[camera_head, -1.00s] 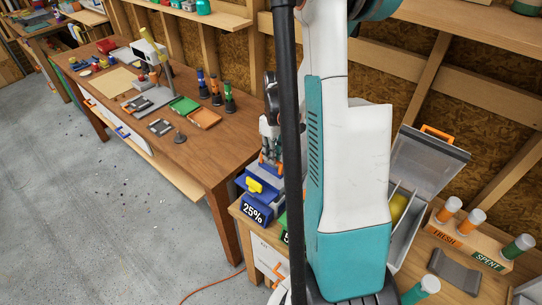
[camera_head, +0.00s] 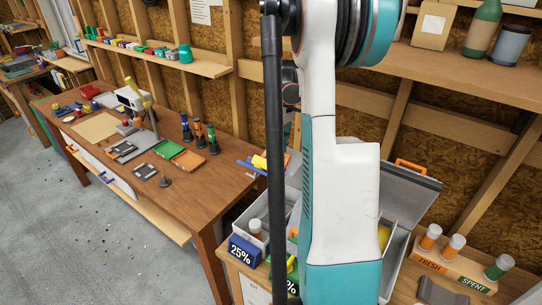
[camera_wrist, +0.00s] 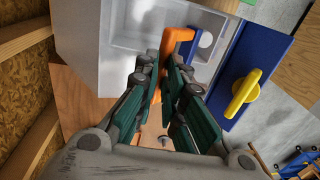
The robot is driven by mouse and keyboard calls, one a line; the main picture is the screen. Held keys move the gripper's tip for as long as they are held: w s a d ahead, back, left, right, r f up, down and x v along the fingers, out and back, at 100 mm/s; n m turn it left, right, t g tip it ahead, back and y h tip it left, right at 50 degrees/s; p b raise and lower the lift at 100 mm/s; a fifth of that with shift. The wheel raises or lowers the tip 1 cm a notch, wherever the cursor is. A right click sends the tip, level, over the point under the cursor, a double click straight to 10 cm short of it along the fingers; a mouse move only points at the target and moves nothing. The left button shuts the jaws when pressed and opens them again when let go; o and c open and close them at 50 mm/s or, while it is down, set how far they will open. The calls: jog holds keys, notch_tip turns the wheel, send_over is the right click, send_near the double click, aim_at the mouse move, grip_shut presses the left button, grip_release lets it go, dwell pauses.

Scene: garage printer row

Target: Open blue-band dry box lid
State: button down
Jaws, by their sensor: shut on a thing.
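The blue-band dry box (camera_head: 244,251) with a "25%" label stands at the bench's left end. Its lid is raised, with the blue band and yellow latch (camera_head: 259,162) up at the back. The pale inside shows, with a white-capped bottle (camera_head: 255,228) in it. In the wrist view, my gripper (camera_wrist: 168,62) is shut on the lid's orange handle (camera_wrist: 180,42). The blue band (camera_wrist: 258,62) and yellow latch (camera_wrist: 241,93) are to the right. In the head view my arm and a dark pole hide most of the gripper and part of the lid.
A green-band box (camera_head: 291,287) stands beside it, partly hidden by my arm. Another box has its grey lid (camera_head: 400,195) open. A wooden rack (camera_head: 436,262) marked FRESH and SPENT holds bottles at the right. A long brown table (camera_head: 200,195) stands at the left.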

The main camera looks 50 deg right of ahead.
jog(key=shift+s+d+f, duration=0.1)
jog(key=shift+d+f, duration=0.15)
jog(key=shift+d, duration=0.8)
jog(key=c, duration=1.7)
grip_release()
jog(key=shift+d+f, duration=0.1)
jog(key=shift+d, duration=0.15)
jog(key=shift+o, duration=1.4)
jog(key=shift+d+f, duration=0.15)
jog(key=shift+d, duration=0.3)
jog(key=o, duration=0.3)
jog(key=shift+d, duration=0.3)
jog(key=shift+a, duration=0.3)
jog(key=shift+c, duration=1.2)
jog(key=shift+a+r, duration=0.15)
jog(key=shift+r, duration=0.05)
jog(key=shift+c, duration=0.8)
